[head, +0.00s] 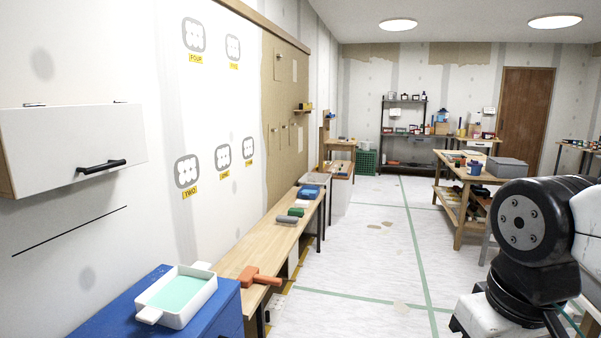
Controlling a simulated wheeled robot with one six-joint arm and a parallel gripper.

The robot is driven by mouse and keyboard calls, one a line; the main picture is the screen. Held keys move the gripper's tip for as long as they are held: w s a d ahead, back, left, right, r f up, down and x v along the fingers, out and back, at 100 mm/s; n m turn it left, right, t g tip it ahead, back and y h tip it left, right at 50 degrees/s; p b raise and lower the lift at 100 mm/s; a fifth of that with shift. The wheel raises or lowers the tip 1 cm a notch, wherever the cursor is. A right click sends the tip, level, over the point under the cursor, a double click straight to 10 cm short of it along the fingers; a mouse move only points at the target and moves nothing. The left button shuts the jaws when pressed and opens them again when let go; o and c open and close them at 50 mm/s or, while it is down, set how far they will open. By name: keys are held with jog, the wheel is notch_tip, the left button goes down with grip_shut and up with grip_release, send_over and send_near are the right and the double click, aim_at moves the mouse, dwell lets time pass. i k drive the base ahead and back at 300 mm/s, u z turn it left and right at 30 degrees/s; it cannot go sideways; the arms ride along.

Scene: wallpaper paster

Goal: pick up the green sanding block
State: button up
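A small green block (296,212), which looks like the green sanding block, lies on the long wooden bench (268,240) along the left wall. It sits between a grey block (287,219) on its near side and a pale block (301,203) on its far side. It is small in the head view, so fine detail cannot be told. Part of my arm shows at the right, but my gripper is out of view.
An orange tool (252,277) lies near the bench's front end. A white tray with green liquid (180,316) stands on a blue cabinet (228,308). A wall cabinet (60,150) juts out at left. The floor (360,260) right of the bench is clear.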

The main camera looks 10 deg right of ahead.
aim_at(299, 213)
jog(key=z, duration=0.95)
jog(key=i, duration=2.45)
jog(key=u, duration=2.15)
